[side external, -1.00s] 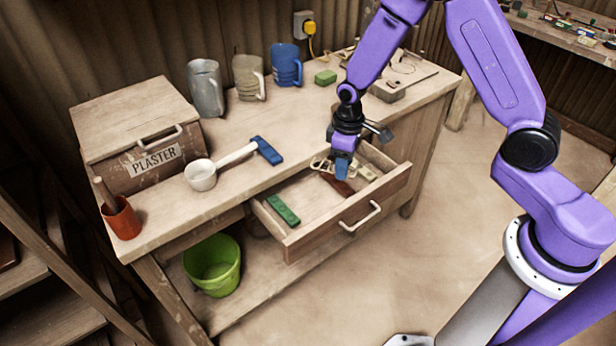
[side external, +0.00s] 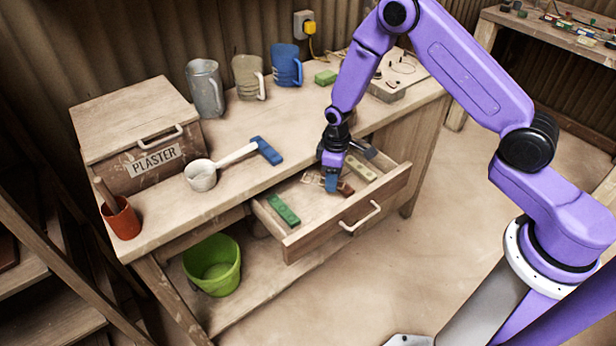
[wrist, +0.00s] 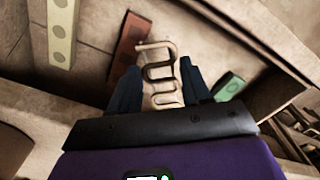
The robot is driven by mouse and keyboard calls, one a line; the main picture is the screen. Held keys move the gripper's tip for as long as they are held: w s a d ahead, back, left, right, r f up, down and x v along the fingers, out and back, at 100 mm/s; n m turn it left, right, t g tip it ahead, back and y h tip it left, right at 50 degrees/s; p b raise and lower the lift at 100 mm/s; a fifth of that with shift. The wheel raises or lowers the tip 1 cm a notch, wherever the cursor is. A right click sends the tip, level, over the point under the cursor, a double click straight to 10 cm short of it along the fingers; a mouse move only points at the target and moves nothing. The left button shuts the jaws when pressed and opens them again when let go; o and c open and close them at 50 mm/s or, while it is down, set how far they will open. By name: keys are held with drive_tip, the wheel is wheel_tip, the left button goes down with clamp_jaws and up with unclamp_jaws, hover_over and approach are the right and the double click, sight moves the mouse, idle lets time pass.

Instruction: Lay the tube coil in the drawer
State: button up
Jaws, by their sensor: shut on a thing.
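The tube coil (wrist: 157,70) is a beige, zigzag-looped piece. My gripper (wrist: 158,88) is shut on it, with the dark blue fingers on either side and the loops sticking out past the tips. In the side view the coil (side external: 311,179) shows as pale loops just left of my gripper (side external: 331,184), low inside the open wooden drawer (side external: 322,232). I cannot tell whether the coil touches the drawer floor. Its end between the fingers is partly hidden.
The red-brown block lies close beside the coil.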

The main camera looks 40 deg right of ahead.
sight(322, 183)
drive_tip(key=d+m, duration=0.2)
drive_tip(key=d, duration=0.2)
drive_tip(key=w+d+m, duration=0.1)
drive_tip(key=d+m, duration=0.1)
drive_tip(key=d, duration=0.2)
drive_tip(key=d+f+m, duration=0.1)
drive_tip(key=d+m, duration=0.2)
drive_tip(key=d, duration=0.1)
drive_tip(key=shift+w+f, duration=0.1)
drive_tip(key=shift+w, duration=0.1)
drive_tip(key=a, duration=1.5)
drive_tip(key=shift+a, duration=1.15)
wheel_tip(322, 183, down, 2)
drive_tip(key=shift+s+a+f, duration=0.1)
drive_tip(key=shift+f, duration=0.7)
drive_tip(key=shift+f, duration=0.15)
drive_tip(key=o, duration=1.1)
